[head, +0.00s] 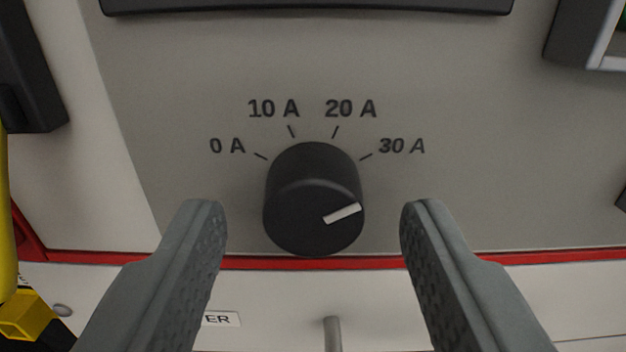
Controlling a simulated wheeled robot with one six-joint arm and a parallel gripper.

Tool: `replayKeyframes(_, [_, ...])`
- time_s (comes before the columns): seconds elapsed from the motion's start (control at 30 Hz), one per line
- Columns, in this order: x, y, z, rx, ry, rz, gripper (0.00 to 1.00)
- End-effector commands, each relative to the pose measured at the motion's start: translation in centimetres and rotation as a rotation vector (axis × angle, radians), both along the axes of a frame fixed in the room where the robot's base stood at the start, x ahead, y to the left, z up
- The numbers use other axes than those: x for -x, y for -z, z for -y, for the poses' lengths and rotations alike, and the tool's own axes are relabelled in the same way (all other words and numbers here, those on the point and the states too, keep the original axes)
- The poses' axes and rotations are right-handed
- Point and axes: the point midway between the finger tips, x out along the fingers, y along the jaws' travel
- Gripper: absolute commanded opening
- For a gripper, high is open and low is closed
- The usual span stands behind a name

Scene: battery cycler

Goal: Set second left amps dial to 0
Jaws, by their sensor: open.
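A round black amps dial (312,200) sits on a grey panel (200,70) in the middle of the head view. Its white pointer mark (342,213) slants up to the right, toward the 30 A mark. Printed labels 0 A (227,146), 10 A, 20 A and 30 A (401,146) arc above it from left to right. My gripper (314,215) is open, with one grey finger on each side of the dial and a visible gap to it on both sides. Nothing is held. Which dial in the row this is cannot be told from this view.
A dark frame edge (310,6) runs along the top. A black part (25,75) is at the upper left, and a yellow part (25,315) at the lower left. A red strip (315,262) runs below the dial. A small metal post (332,333) stands beneath it.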

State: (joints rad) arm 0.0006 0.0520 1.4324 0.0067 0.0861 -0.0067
Motion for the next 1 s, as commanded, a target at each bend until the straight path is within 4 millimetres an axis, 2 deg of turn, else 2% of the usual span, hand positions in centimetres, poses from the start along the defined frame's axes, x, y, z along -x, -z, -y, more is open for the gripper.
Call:
replayKeyframes(0.13, [-0.73,0.01,0.00,0.000,0.000,0.000,0.51])
replayKeyframes(0.43, [-0.85,0.00,0.00,0.000,0.000,0.000,0.51])
replayKeyframes(0.47, [-0.84,0.00,0.00,0.000,0.000,0.000,0.47])
replayKeyframes(0.67, [-0.84,0.01,0.00,0.000,0.000,0.000,0.08])
replayKeyframes(1.0, [-0.83,0.02,0.01,0.039,0.000,0.000,0.07])
